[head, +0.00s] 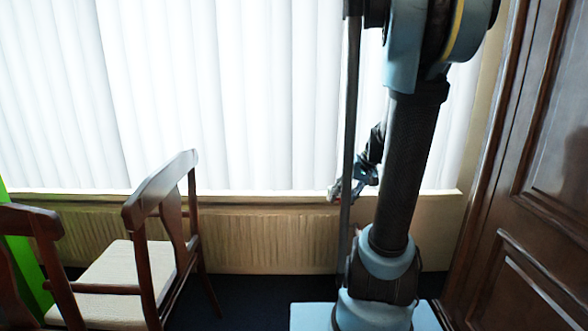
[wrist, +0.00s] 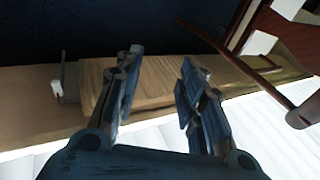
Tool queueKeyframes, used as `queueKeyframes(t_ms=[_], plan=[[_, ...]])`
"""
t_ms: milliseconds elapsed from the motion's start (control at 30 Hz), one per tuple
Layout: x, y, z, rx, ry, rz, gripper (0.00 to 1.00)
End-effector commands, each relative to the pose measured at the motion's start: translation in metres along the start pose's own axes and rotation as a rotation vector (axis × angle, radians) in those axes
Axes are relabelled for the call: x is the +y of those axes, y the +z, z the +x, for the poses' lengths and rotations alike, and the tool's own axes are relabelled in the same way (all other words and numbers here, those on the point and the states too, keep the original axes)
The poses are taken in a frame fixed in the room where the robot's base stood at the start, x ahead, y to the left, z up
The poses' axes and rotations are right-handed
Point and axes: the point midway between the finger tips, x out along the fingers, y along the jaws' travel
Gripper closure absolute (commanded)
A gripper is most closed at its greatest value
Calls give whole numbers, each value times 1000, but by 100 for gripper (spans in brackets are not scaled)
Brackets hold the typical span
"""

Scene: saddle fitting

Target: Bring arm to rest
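My gripper (wrist: 157,70) shows in the wrist view with its two fingers apart and nothing between them. In the head view my gripper (head: 338,190) is small and partly hidden behind a dark upright bar and my arm. It hangs in front of the window sill, near the top of the radiator. My arm stands upright on its light blue base at the right of the head view.
A wooden chair (head: 160,205) with a pale seat stands at the left, beside part of another chair (head: 30,222). A ribbed radiator (head: 265,240) runs under bright vertical blinds (head: 200,90). A dark panelled wooden door (head: 540,170) is close on the right.

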Motion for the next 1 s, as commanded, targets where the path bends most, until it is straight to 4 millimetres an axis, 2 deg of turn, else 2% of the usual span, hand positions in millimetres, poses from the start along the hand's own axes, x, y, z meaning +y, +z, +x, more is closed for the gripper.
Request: queueKeyframes(t_ms=[33, 267, 600, 800, 1000], plan=[[-2, 12, 0, -4, 21, -5, 64], [-2, 59, -2, -12, 130, -18, 64], [14, 123, 1, -4, 288, -51, 64], [29, 155, 4, 11, 377, -76, 64], [43, 174, 8, 28, 441, -96, 64]])
